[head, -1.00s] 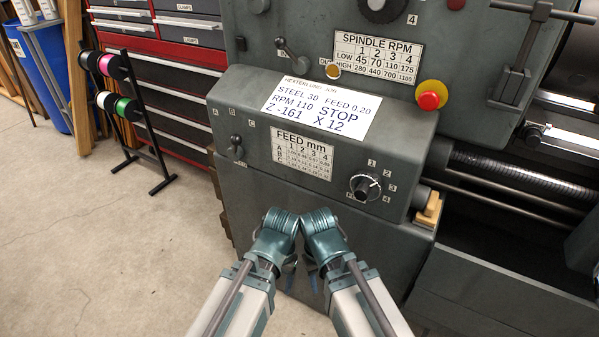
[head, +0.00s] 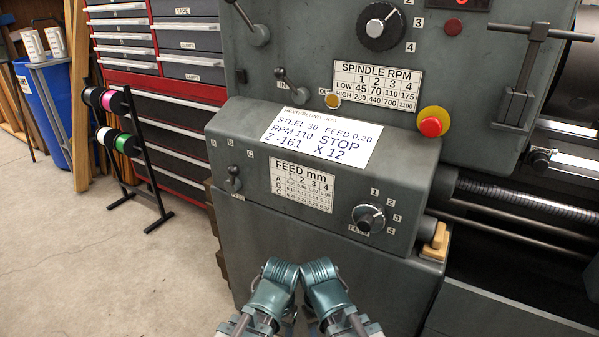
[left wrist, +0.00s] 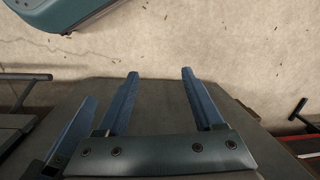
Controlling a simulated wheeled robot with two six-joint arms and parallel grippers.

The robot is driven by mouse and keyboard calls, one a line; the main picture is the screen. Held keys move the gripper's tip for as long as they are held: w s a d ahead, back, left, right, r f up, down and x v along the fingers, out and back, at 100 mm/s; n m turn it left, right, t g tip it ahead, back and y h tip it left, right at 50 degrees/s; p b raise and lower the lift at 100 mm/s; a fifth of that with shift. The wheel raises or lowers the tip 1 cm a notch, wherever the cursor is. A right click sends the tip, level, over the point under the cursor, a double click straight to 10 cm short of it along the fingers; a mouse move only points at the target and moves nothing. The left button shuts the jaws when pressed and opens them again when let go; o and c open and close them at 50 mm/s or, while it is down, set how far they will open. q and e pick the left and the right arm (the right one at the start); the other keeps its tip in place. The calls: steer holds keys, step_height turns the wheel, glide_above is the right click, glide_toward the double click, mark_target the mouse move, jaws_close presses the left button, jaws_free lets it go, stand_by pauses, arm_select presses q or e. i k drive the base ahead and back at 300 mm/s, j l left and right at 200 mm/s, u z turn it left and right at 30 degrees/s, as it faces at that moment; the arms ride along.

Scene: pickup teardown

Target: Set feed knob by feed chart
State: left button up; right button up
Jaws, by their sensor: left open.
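The job card (head: 320,136) reads FEED 0.20. My left gripper (left wrist: 158,72) is open and empty over the floor. Both wrists are below and left of the knob, apart from it. My right gripper (head: 314,325) is mostly hidden behind its wrist.
A small lever (head: 234,180) sits under letters A, B, C. A red stop button (head: 432,121) stands out above the knob. The spindle chart (head: 376,87) and speed dial (head: 385,27) are higher. A spool rack (head: 130,150) stands left, with open floor before it.

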mark_target(369, 216)
steer(key=u, duration=1.65)
steer(key=k+l+u, duration=0.2)
steer(key=k, duration=0.3)
steer(key=k+l, duration=0.2)
steer(key=k, duration=0.25)
steer(key=k+l, duration=0.15)
steer(key=k, duration=0.3)
